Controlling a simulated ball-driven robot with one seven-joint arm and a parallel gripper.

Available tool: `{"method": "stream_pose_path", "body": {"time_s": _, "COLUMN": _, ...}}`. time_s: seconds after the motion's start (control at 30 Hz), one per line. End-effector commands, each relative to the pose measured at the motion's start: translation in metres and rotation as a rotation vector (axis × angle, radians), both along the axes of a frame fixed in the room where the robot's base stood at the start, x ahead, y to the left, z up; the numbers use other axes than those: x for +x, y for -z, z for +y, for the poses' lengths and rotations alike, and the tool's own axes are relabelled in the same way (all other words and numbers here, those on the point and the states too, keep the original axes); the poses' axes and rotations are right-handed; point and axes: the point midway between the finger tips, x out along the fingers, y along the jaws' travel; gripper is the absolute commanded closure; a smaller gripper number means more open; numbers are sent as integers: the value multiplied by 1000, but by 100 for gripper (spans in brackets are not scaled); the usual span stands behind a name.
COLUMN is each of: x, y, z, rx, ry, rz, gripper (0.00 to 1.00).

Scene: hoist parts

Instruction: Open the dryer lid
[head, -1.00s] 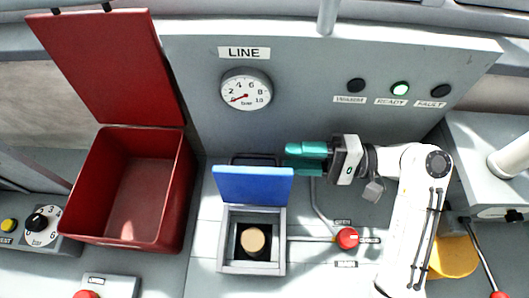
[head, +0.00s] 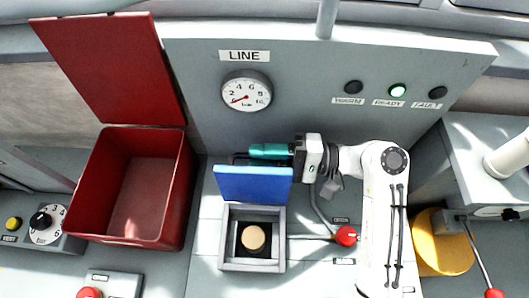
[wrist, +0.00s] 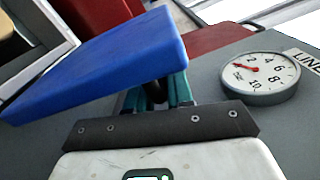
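The dryer is a grey box (head: 226,250) with a square opening. Its blue lid (head: 252,185) stands raised, roughly upright, at the back edge of the box. A round tan piece (head: 253,238) sits inside the opening. My gripper (head: 258,151), with teal fingers, is just behind the lid's upper edge; the lid hides part of it. In the wrist view the lid (wrist: 110,62) covers the fingertips. The teal fingers show apart, with a dark part between them that I cannot identify. Whether the fingers touch the lid I cannot tell.
An open red box (head: 140,225) with its lid up stands to the left. A panel with a gauge (head: 246,92) rises behind. A red-knobbed valve (head: 346,236) is right of the dryer. A yellow part (head: 440,243) and a red-ended lever (head: 478,262) are farther right.

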Motion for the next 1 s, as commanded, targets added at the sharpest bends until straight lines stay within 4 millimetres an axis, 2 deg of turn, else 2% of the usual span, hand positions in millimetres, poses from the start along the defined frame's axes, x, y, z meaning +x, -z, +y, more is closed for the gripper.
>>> {"method": "stream_pose_path", "body": {"time_s": 0.03, "x": 0, "y": 0, "z": 0, "rx": 0, "ry": 0, "rz": 0, "gripper": 84}}
{"method": "stream_pose_path", "body": {"time_s": 0.2, "x": 0, "y": -1, "z": 0, "rx": 1, "ry": 0, "rz": -1, "gripper": 100}}
{"method": "stream_pose_path", "body": {"time_s": 0.67, "x": 0, "y": -3, "z": 0, "rx": 3, "ry": 2, "rz": -10, "gripper": 100}}
{"method": "stream_pose_path", "body": {"time_s": 1.0, "x": -24, "y": -14, "z": 0, "rx": -4, "ry": 4, "rz": -229, "gripper": 100}}
